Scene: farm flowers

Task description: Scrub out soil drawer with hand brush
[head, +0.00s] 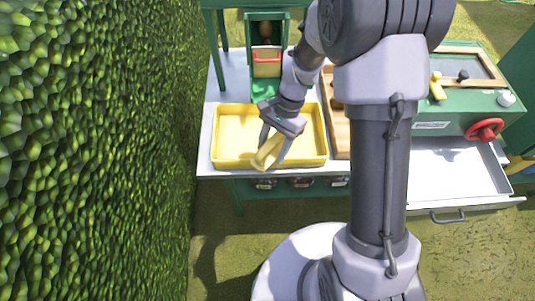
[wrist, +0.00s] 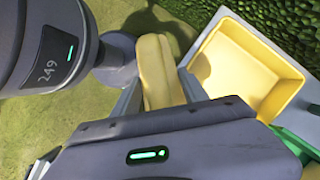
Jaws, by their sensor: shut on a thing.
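My gripper (head: 273,148) is shut on a pale yellow hand brush (head: 266,155). The brush is tilted between the fingers, over the front part of the yellow tray. In the wrist view the brush (wrist: 156,72) shows as a long, rounded yellow block; its bristles cannot be made out. The drawer (head: 460,172) is pulled out at the right of the bench, below the green box. It is pale grey with a dark handle on its front. Shade covers its back part, and I cannot make out soil in it. My arm hides its left side.
The yellow tray (head: 221,157) on the bench looks empty. A wooden board (head: 338,143) lies right of it. A green dispenser (head: 266,88) stands behind. A green box with a red wheel (head: 485,130) sits above the drawer. A hedge (head: 95,150) closes the left side.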

